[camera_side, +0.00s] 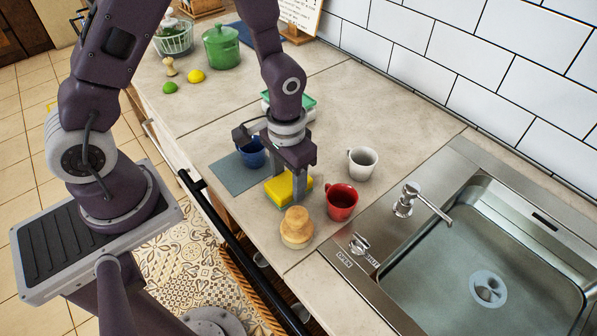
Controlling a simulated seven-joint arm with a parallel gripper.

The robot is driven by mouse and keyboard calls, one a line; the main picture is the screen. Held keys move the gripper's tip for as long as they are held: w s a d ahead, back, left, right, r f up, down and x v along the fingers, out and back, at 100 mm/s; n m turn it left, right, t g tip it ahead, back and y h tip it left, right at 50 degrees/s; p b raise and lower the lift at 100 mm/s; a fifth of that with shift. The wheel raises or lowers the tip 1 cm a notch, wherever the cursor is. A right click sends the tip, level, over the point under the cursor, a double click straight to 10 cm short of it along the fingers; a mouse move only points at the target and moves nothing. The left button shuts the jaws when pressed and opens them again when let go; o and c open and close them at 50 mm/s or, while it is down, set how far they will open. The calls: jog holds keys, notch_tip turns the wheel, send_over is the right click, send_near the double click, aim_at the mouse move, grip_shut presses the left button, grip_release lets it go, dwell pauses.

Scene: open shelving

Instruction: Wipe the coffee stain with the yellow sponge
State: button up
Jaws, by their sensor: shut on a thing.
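The yellow sponge (280,190) is in the middle of the countertop. My gripper (288,186) points down with its fingers on either side of the sponge and is shut on it. The sponge is low, at or just above the counter; I cannot tell whether it touches. No coffee stain shows clearly; part of the counter is hidden by the gripper and sponge.
Close by stand a red mug (342,203), a white mug (362,163), a blue cup (252,153) on a grey mat (233,174), and a round tan object (296,229). A green-rimmed container (309,104) is partly behind my arm. The sink (490,255) lies right.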

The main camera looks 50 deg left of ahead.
jog(key=shift+s, duration=0.45)
jog(key=shift+w+f, duration=0.1)
jog(key=shift+w, duration=0.75)
jog(key=shift+w+r, duration=0.2)
jog(key=shift+w, duration=2.5)
jog(key=shift+w+f, duration=0.15)
jog(key=shift+w, duration=1.3)
notch_tip(320, 180, up, 8)
jog(key=shift+a, duration=0.1)
